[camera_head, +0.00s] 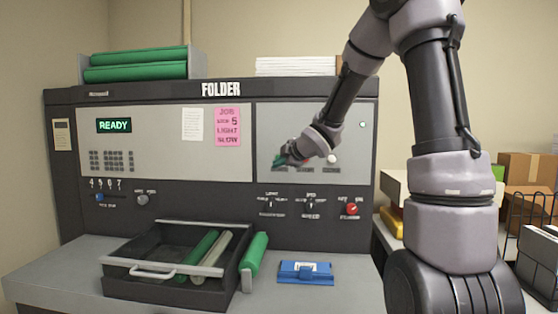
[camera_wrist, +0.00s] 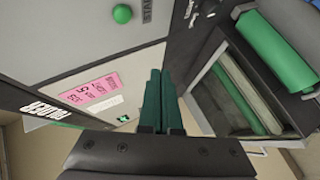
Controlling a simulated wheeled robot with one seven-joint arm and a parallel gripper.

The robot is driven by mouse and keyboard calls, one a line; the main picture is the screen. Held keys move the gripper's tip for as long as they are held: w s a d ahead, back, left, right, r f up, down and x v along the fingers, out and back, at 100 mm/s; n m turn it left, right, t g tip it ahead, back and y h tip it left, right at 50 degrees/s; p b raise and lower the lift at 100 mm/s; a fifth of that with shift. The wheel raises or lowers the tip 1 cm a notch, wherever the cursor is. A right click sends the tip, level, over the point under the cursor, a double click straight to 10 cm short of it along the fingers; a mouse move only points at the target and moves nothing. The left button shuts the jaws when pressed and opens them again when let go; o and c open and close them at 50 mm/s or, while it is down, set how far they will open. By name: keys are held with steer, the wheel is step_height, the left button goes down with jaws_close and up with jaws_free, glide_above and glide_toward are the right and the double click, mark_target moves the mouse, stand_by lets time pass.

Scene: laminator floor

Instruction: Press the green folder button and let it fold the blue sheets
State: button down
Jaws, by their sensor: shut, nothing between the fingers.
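The folder (camera_head: 221,88) is a wide grey and black machine with a lit green READY display (camera_head: 114,125). The green button (camera_wrist: 122,13) shows at the top of the wrist view beside lettering that is cut off. In the head view my gripper hides it. My gripper (camera_head: 281,160) is at the right-hand panel, shut and empty. Its dark green fingers also show in the wrist view (camera_wrist: 160,98), apart from the button in the picture; contact cannot be told. A blue flat item with a white label (camera_head: 306,272) lies on the table; I cannot tell whether it is sheets.
A white button (camera_head: 332,158) sits right of my gripper. A red knob (camera_head: 352,208) is lower down. A pink job note (camera_head: 227,126) hangs left of the panel. An open drawer (camera_head: 150,268) holds rolls, with a green roll (camera_head: 254,252) beside it.

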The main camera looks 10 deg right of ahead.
steer(key=w+d, duration=0.2)
steer(key=w, duration=0.6)
steer(key=shift+w+d, duration=0.15)
steer(key=shift+d, duration=0.2)
stand_by(1.8)
steer(key=shift+w+d, duration=0.15)
steer(key=shift+w, duration=0.2)
